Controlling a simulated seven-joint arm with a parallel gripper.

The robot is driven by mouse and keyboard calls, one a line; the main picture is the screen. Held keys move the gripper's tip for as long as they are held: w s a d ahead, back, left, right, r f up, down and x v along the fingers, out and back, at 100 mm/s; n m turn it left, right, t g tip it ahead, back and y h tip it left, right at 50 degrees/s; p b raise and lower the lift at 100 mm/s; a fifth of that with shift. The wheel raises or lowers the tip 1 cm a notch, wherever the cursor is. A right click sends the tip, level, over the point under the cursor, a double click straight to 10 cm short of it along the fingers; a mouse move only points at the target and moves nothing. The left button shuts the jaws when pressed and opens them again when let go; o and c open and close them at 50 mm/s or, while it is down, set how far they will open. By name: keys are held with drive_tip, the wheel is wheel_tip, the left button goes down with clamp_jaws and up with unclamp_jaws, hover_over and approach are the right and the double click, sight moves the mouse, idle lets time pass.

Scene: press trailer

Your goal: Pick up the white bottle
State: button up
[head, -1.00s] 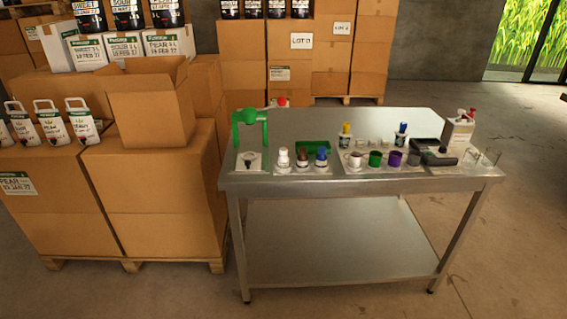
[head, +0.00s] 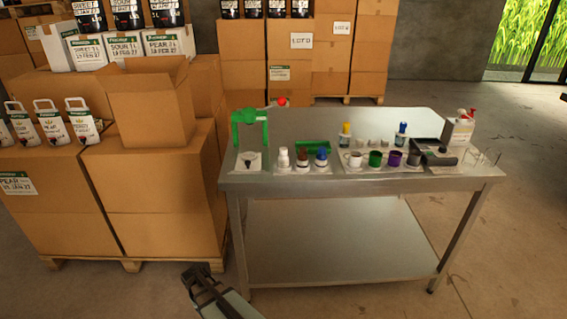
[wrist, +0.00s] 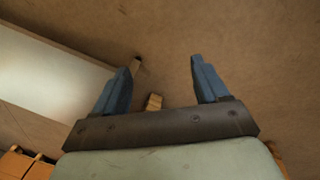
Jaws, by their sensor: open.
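The white bottle (head: 283,157) is small and stands upright near the front left of the steel table (head: 275,179), at the left end of a short row with a brown-topped bottle (head: 302,158) and a blue-topped bottle (head: 321,157). My gripper (head: 197,272) is low in front of the table's left leg, well below and left of the white bottle. In the wrist view my gripper (wrist: 165,63) has its two blue fingers wide apart with nothing between them. The white bottle does not show in the wrist view.
A green frame (head: 249,132) stands left of the bottles, close to them. A green tray (head: 314,146) lies behind them. Several cups, including a green cup (head: 375,159), stand to the right. Stacked cardboard boxes (head: 150,185) crowd the table's left side. Floor in front is clear.

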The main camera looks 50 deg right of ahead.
drive_tip(key=w+d+r+m+t+h, duration=0.1)
drive_tip(key=w+d+r+t, duration=0.1)
drive_tip(key=w+d+r, duration=0.9)
drive_tip(key=w+d+r+m+t+h, duration=0.1)
drive_tip(key=w+d+r+t+h, duration=0.2)
drive_tip(key=w+r, duration=0.8)
drive_tip(key=w+d+r+m+t, duration=0.15)
drive_tip(key=w+d+r, duration=0.35)
drive_tip(key=d+r, duration=0.75)
wheel_tip(320, 180, up, 21)
drive_tip(key=m+g+y, duration=0.1)
drive_tip(key=m+g, duration=0.5)
drive_tip(key=m, duration=0.7)
hover_over(282, 150)
drive_tip(key=a, duration=0.4)
drive_tip(key=shift+n, duration=0.25)
drive_tip(key=x, duration=0.7)
drive_tip(key=shift+d+f, duration=0.25)
drive_tip(key=shift+f, duration=0.05)
drive_tip(key=shift+x, duration=2.75)
drive_tip(key=shift+w+a, duration=0.1)
